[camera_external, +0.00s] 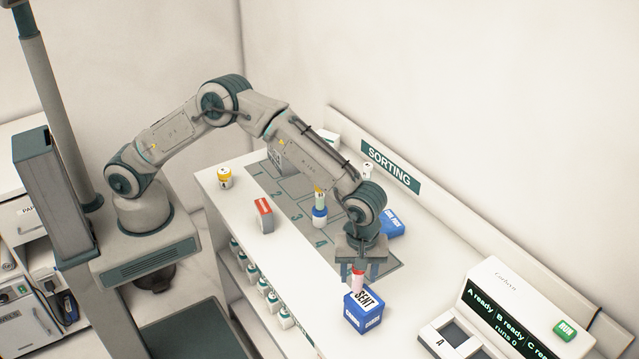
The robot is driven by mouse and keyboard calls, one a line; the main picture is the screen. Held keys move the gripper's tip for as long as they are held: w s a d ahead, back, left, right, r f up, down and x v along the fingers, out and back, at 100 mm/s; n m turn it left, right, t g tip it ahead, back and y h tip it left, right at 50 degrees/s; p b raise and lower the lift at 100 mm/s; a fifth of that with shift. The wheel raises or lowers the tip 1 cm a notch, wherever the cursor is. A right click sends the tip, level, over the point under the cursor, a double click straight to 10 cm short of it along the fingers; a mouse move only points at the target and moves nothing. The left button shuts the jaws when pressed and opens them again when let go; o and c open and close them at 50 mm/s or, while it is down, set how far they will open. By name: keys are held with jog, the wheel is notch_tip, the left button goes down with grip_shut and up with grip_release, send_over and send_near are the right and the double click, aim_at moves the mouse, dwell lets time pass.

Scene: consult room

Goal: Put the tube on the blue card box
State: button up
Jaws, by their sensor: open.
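A small tube (358,282) with a red top and pale pink body is upright at the back part of the blue card box (365,318). Its lower end meets the box's top in the picture; I cannot tell for certain whether it touches. The box has a white top marked SENT and stands near the counter's front edge. My gripper (358,270) points down just above the box. Its jaws are open, one finger on each side of the tube's red top, and partly hide that top.
A blue pack (393,224) lies behind my wrist. A blue-and-white container (319,214), a red-and-white box (264,215) and a yellow-lidded jar (224,177) stand to the left. A machine with a screen (505,315) is at the right. Bare counter lies between box and machine.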

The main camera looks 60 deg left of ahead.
notch_tip(320, 180, up, 10)
jog(key=shift+r+b, duration=0.15)
jog(key=shift+b, duration=0.65)
jog(key=shift+a+r, duration=0.25)
jog(key=w+a+r+m+t, duration=0.1)
jog(key=a+r+m, duration=0.3)
jog(key=a, duration=1.1)
jog(key=w+a+r+m+t, duration=0.15)
jog(key=a+r, duration=0.35)
jog(key=a, duration=1.1)
jog(key=s+a+f+m, duration=0.2)
jog(key=s+a, duration=0.5)
jog(key=a, duration=0.2)
jog(key=s+a+f+m+t, duration=0.1)
jog(key=s+a+f+m, duration=0.1)
jog(key=s+a, duration=0.6)
jog(key=shift+a+f+m, duration=0.2)
jog(key=shift+a+m, duration=0.65)
jog(key=shift+a, duration=0.4)
jog(key=shift+o, duration=0.4)
